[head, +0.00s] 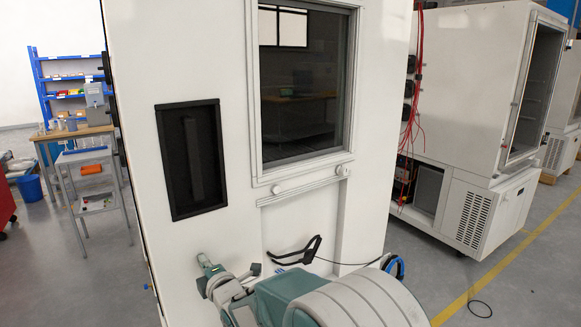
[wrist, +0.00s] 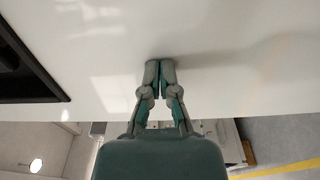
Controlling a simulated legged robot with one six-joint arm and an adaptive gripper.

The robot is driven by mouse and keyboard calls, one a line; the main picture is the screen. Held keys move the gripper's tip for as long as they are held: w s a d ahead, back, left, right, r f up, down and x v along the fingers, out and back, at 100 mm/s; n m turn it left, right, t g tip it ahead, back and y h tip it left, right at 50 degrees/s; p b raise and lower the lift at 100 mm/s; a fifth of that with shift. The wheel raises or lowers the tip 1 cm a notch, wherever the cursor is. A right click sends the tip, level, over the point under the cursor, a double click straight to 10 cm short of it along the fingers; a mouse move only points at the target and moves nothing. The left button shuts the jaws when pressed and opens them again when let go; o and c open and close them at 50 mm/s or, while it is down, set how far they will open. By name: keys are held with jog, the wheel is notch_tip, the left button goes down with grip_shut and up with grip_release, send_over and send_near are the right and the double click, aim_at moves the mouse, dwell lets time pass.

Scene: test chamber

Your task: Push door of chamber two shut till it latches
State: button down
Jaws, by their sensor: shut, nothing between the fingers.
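A large white chamber door (head: 235,200) fills the middle of the head view, with a window in its upper part and a black recessed panel (head: 190,160) at its left. In the wrist view the white door face (wrist: 230,50) spans the top, with the black panel (wrist: 25,65) at left. My gripper (head: 205,262) is low in front of the door in the head view. In the wrist view my gripper (wrist: 160,64) is shut and empty, its fingertips at or very near the door face; contact is unclear. The latch is hidden, and I cannot tell how far the door stands open.
Another white chamber (head: 470,90) with an open front stands at right, beside red cables. A blue shelf (head: 70,80) and small tables (head: 85,160) stand at left. A loose black cable lies on the floor at right, near a yellow line (head: 510,255).

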jog(key=shift+x, duration=2.55)
jog(key=shift+s, duration=0.1)
jog(key=v, duration=1)
jog(key=shift+d, duration=0.1)
